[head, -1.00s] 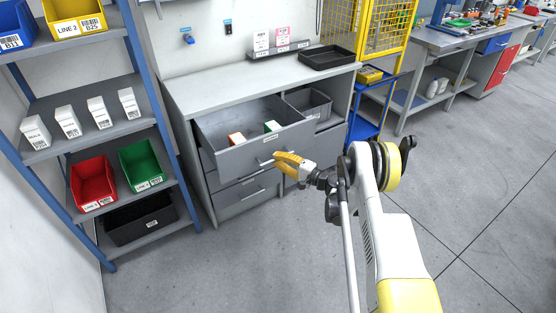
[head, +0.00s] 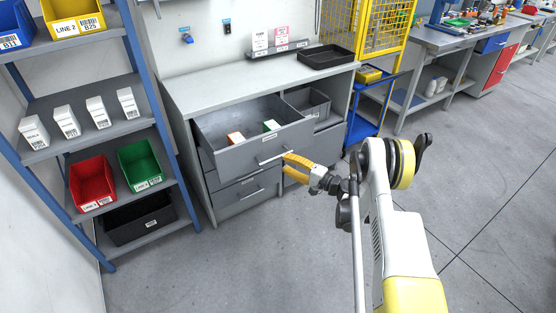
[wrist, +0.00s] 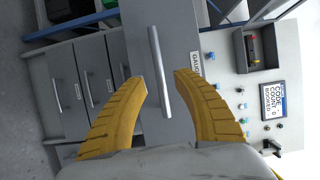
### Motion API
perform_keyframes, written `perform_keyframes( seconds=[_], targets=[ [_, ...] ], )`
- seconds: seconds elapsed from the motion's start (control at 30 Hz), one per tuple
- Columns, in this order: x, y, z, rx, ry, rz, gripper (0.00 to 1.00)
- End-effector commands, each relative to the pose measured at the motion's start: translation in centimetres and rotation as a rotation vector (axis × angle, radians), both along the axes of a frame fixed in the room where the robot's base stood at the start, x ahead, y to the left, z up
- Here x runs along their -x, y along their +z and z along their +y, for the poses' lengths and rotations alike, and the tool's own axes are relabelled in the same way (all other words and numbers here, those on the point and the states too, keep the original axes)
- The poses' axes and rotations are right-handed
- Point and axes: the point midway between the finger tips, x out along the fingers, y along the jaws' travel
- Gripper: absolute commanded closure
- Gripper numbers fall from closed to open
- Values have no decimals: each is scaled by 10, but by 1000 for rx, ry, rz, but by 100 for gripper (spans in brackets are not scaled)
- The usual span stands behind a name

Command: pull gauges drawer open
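The top left drawer (head: 236,162) of the grey cabinet stands pulled well out in the head view. Its bar handle (head: 270,158) is on the front face. An orange-and-white box (head: 236,138) and a green-and-white box (head: 270,126) sit inside. My gripper (head: 286,162) is at the right end of the handle. In the wrist view my gripper (wrist: 160,78) has its yellow fingers apart, one on each side of the handle (wrist: 158,70), with gaps visible. A partly hidden label (wrist: 196,64) beginning "GAUG" is on the drawer front (wrist: 176,25).
Closed drawers (head: 245,193) lie below. A blue shelf rack (head: 75,140) with bins stands left. A black tray (head: 326,57) lies on the worktop (head: 225,80). The floor (head: 250,265) in front is clear.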

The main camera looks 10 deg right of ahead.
Motion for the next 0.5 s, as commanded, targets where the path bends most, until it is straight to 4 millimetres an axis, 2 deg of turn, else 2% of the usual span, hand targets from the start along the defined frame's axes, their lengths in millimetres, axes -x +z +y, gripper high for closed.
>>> perform_keyframes(
  seconds=[0.03,0.2,0.33,0.5],
  targets=[
    [9,1,-9,0,-4,0,64],
    [35,0,-31,0,-1,0,64],
    [47,0,-40,0,1,0,64],
    [53,0,-44,0,1,0,64]
  ],
)
